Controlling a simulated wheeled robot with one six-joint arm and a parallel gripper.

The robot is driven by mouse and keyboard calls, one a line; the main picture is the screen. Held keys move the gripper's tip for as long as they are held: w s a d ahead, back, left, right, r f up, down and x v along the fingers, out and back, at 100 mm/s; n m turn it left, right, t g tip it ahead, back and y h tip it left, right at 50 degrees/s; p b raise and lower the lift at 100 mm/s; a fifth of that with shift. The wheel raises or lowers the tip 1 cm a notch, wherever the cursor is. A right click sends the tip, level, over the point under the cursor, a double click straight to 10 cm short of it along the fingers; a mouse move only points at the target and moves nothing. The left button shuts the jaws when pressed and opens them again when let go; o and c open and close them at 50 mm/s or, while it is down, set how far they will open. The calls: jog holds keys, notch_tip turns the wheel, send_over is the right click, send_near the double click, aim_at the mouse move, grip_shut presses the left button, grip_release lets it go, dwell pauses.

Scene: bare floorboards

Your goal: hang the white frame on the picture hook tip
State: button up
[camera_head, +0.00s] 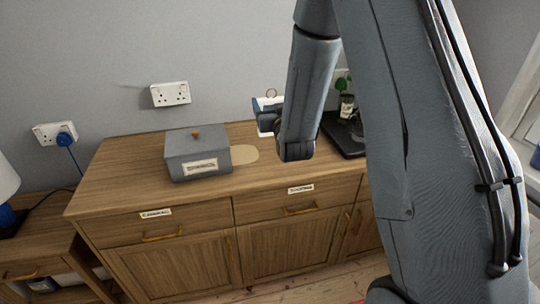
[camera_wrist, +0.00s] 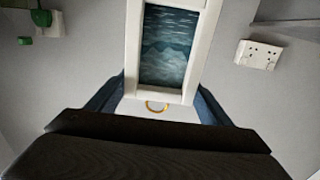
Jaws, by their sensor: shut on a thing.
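The white frame (camera_wrist: 133,45) surrounds a blue-green water picture and has a gold ring (camera_wrist: 157,106) at its edge nearest my gripper in the wrist view. My gripper (camera_wrist: 157,97) is shut on the frame, with a blue finger along each side. In the head view the frame (camera_head: 266,102) shows only as a small white and blue piece, partly behind my gripper (camera_head: 266,118) and arm. It is held above the cabinet's back edge, near the grey wall, with the ring standing above it. I cannot make out the picture hook in either view.
A wooden cabinet (camera_head: 120,185) stands against the wall, with a grey lidded box (camera_head: 185,146) on it. A black tray (camera_head: 343,140) and a potted plant (camera_head: 345,100) are to the right. Wall sockets (camera_head: 170,94) are left of my gripper. My arm blocks the right side.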

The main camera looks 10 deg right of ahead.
jog(key=shift+a, duration=0.2)
jog(key=shift+f, duration=0.3)
jog(key=shift+f+p, duration=1)
jog(key=shift+f, duration=3.5)
jog(key=shift+f, duration=0.3)
jog(key=o, duration=1.2)
jog(key=shift+r, duration=0.1)
